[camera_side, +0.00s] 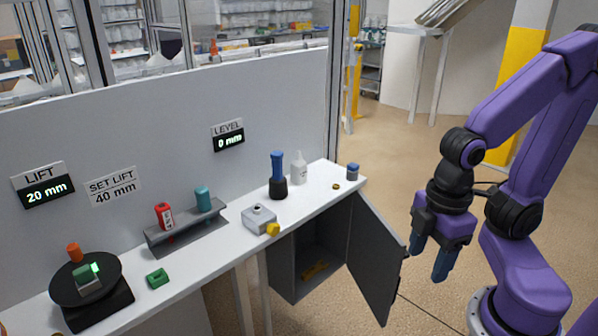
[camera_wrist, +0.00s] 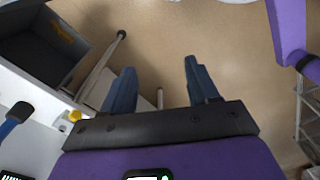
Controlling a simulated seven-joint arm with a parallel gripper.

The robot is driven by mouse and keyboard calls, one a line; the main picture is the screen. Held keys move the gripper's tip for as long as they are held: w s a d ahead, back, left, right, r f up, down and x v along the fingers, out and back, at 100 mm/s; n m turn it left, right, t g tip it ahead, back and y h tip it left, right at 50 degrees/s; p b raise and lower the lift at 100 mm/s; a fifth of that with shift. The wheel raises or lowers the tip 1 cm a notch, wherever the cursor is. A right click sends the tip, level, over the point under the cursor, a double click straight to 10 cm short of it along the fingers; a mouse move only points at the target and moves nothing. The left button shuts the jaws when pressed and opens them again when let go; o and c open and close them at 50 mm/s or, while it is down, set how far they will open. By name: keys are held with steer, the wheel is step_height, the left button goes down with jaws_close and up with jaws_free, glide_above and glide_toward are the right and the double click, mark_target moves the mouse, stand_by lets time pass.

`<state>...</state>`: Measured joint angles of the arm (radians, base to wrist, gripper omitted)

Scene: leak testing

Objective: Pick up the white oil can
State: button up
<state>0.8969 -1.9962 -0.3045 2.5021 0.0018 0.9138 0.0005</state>
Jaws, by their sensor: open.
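The white oil can (camera_side: 298,168) stands upright near the right end of the bench, against the grey back panel, in the side view. It has a narrow spout on top. Just left of it stands a blue-handled tool in a black base (camera_side: 278,178). My gripper (camera_side: 428,260) points down, well to the right of the bench and apart from the can. I cannot make out the can in the wrist view.
An open cabinet door (camera_side: 376,255) stands out below the bench, between bench and arm. A blue-grey jar (camera_side: 353,172) sits at the bench's right end. A grey box (camera_side: 259,219) with a yellow knob (camera_side: 273,230) is in front. A rack (camera_side: 187,236) holds red and teal cans.

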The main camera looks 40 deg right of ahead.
steer(key=o, duration=0.3)
